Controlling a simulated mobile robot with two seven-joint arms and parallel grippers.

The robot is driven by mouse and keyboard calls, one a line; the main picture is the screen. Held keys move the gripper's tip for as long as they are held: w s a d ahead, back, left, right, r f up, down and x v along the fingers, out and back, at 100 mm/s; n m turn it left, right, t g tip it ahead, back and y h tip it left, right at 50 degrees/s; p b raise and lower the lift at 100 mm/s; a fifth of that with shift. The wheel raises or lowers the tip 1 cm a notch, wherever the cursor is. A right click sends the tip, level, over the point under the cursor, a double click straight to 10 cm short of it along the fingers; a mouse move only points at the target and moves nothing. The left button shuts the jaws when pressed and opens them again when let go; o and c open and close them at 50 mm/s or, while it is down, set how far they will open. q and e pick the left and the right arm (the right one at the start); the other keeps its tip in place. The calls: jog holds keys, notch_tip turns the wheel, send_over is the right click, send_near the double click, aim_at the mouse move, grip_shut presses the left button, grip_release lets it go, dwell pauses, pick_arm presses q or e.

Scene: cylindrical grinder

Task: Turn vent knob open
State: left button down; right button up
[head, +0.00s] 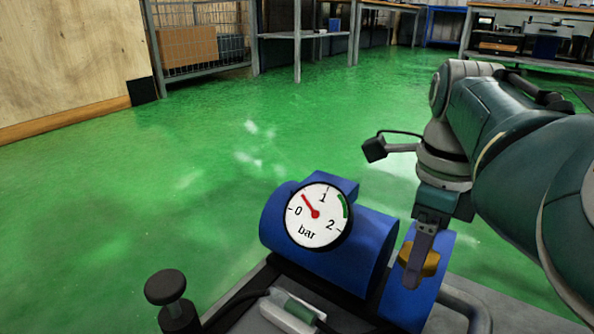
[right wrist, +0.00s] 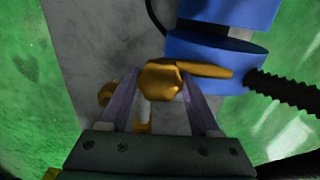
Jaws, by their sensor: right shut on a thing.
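The vent knob (head: 431,262) is a yellow-orange handle on the right end of a blue cylindrical body (head: 385,240). My right gripper (head: 416,272) comes down from the upper right and is shut on the knob. In the right wrist view, the knob (right wrist: 162,80) sits between my two fingers (right wrist: 160,100), with its lever pointing right toward the blue body (right wrist: 225,60). A pressure gauge (head: 317,215) marked in bar faces me, its red needle between 0 and 1. My left gripper is not in view.
A black knob on a post (head: 166,287) stands at lower left. A second yellow piece (right wrist: 107,92) lies left of my fingers in the right wrist view, and a black ribbed hose (right wrist: 288,90) leaves to the right. Open green floor (head: 200,180) surrounds the unit; benches stand far behind.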

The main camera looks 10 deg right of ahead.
jog(key=shift+r+n+p, duration=0.15)
jog(key=shift+n+p, duration=0.7)
jog(key=shift+p, duration=0.3)
jog(key=shift+r+n+p, duration=0.15)
jog(key=shift+n+p, duration=0.7)
jog(key=shift+p, duration=0.3)
jog(key=n+p, duration=0.2)
jog(key=n, duration=0.1)
jog(key=shift+f+n, duration=0.15)
jog(key=shift+n, duration=0.15)
jog(key=n+p, duration=0.1)
jog(key=n, duration=0.1)
jog(key=shift+n, duration=0.4)
jog(key=n, duration=0.2)
jog(key=shift+f+n+p, duration=0.1)
jog(key=shift+n+p, duration=0.2)
jog(key=shift+p, duration=0.1)
jog(key=n, duration=0.5)
jog(key=shift+p, duration=0.3)
jog(key=shift+n, duration=0.4)
jog(key=o, duration=1.4)
